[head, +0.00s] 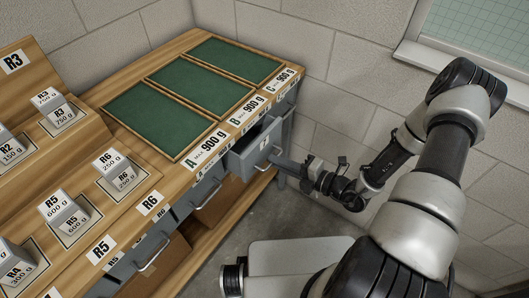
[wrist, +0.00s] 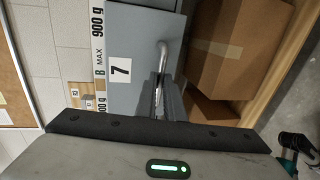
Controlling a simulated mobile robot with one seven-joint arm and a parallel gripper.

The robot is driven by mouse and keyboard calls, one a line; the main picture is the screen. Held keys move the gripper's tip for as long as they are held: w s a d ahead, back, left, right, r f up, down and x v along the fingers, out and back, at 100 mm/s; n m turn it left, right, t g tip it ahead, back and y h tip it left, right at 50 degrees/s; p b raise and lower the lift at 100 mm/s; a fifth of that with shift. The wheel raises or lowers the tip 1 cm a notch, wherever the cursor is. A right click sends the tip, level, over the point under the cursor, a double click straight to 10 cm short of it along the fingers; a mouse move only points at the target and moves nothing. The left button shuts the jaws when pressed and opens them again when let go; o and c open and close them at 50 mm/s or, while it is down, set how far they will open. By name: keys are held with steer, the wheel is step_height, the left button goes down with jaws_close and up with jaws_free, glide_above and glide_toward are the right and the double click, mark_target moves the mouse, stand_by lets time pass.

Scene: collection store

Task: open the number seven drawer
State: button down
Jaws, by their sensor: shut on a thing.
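The number seven drawer (head: 250,158) is a grey drawer under the B label of the bench, and it stands partly pulled out, with its dark inside showing from above. Its grey front with the white 7 label (wrist: 120,71) fills the upper middle of the wrist view. The curved metal handle (wrist: 163,50) is on that front. My gripper (head: 282,166) is at the drawer front, shut on the handle; its fingers also show in the wrist view (wrist: 163,92). The fingers partly hide the handle.
The wooden bench has green trays (head: 205,88) on top and small labelled weights (head: 115,168) at left. Other grey drawers (head: 150,250) sit along its front. A cardboard box (wrist: 228,45) is below. A block wall stands behind; floor in front is open.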

steer(key=f+v, duration=0.2)
steer(key=v, duration=0.7)
steer(key=f+v, duration=0.2)
steer(key=v, duration=0.7)
steer(key=shift+s+d+p, duration=0.3)
steer(key=shift+s+d, duration=0.05)
steer(key=shift+d, duration=0.1)
steer(key=shift+r, duration=0.1)
steer(key=c, duration=1.9)
jaws_free()
steer(key=v, duration=1.7)
steer(key=shift+d, duration=0.2)
steer(key=shift+s, duration=0.1)
